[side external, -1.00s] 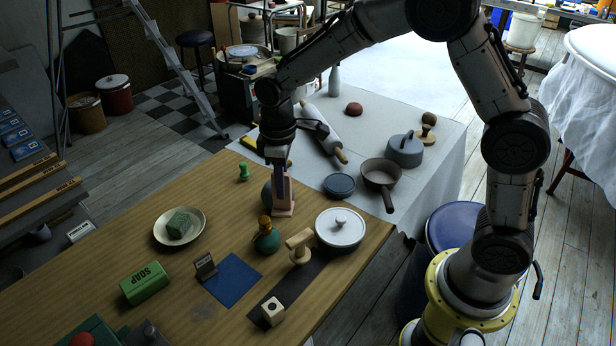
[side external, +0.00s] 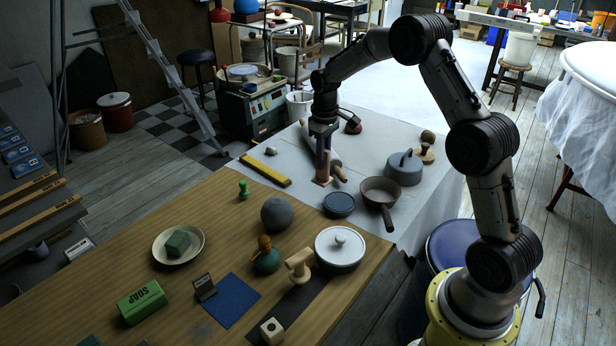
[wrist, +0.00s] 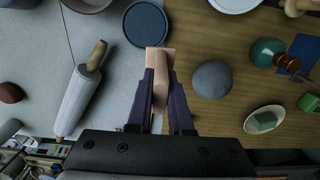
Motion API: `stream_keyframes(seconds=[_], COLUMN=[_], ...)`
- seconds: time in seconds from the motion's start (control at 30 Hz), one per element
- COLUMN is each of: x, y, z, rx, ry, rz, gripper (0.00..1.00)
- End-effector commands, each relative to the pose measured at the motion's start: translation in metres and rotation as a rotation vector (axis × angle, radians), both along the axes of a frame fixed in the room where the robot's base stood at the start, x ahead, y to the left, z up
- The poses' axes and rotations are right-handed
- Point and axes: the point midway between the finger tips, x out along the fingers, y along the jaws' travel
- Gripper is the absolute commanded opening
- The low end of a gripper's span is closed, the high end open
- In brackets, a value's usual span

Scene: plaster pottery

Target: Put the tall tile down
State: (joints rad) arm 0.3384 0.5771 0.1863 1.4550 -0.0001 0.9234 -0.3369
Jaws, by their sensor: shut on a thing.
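The tall tile (side external: 322,174) is a pinkish piece, held upright, with a wider foot at its lower end. My gripper (side external: 323,158) is shut on it. In the side view it is over the grey cloth-covered part of the table, near the boundary with the wooden top. Whether its foot touches the surface I cannot tell. In the wrist view the tile (wrist: 161,62) shows between the two dark fingers of my gripper (wrist: 161,88), just beside the dark blue round lid (wrist: 146,23).
A rolling pin (wrist: 80,95) lies close by, partly behind my gripper in the side view. A saucepan (side external: 379,191), a grey lidded pot (side external: 404,170), a grey ball (side external: 277,214) and a yellow bar (side external: 265,171) stand around. Bare cloth (side external: 297,183) lies left of the tile.

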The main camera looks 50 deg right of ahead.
Motion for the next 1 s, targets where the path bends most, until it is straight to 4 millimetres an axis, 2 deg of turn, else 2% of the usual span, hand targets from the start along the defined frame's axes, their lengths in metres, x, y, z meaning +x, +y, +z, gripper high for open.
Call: stream_keyframes(seconds=[0.1,0.4,0.67,0.9,1.0], x=[0.023,0.060,0.069,0.072,0.072], y=[-0.008,-0.020,-0.024,-0.025,-0.025], z=[-0.012,-0.056,-0.068,-0.098,-0.102], rx=[0.000,0.000,0.000,0.001,0.000], ry=[-0.001,0.000,0.000,0.002,-0.001], rz=[0.001,0.001,0.001,0.001,0.001], gripper=[0.00,0.00,0.00,0.00,0.00])
